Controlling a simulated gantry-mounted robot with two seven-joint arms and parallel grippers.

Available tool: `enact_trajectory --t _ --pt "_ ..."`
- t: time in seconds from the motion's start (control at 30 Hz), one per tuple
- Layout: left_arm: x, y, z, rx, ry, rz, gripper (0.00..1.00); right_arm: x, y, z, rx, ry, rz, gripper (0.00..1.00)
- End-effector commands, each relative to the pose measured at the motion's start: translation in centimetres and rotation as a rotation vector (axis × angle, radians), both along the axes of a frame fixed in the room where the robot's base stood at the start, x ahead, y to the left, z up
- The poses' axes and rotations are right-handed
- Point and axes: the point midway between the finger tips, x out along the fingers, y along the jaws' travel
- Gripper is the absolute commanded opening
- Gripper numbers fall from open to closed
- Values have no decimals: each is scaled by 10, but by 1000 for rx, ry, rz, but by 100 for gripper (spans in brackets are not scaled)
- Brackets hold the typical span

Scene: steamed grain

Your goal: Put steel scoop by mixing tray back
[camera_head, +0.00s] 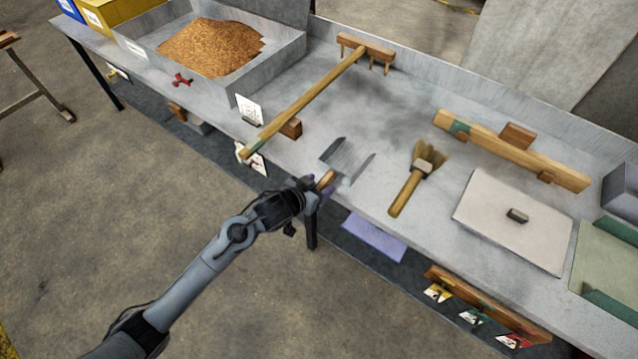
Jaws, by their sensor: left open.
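The steel scoop (348,159) lies on the grey bench near its front edge, its metal pan pointing away and its short wooden handle (326,180) toward me. My left gripper (314,190) is at the handle end, with its fingers close around or beside the handle; I cannot tell if they touch it. The gripper is open. The mixing tray (287,60) stands at the back left of the bench and holds a heap of brown grain (211,47). My right gripper is not in view.
A long wooden rake (310,98) lies between the tray and the scoop. A brush (409,186), a wooden bar (510,153) and a grey lid (512,222) with a knob lie to the right. Bare bench shows behind the scoop.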

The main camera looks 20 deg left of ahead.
Motion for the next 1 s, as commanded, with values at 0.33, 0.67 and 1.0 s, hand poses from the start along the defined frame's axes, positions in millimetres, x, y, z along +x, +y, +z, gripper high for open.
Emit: enact_trajectory --t 0.33,0.67,1.0 --pt "-46 12 32 0 0 0 60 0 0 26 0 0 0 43" --pt "-79 21 52 -1 -1 1 60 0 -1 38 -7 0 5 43" --pt "-129 5 21 -63 110 10 60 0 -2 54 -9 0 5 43"
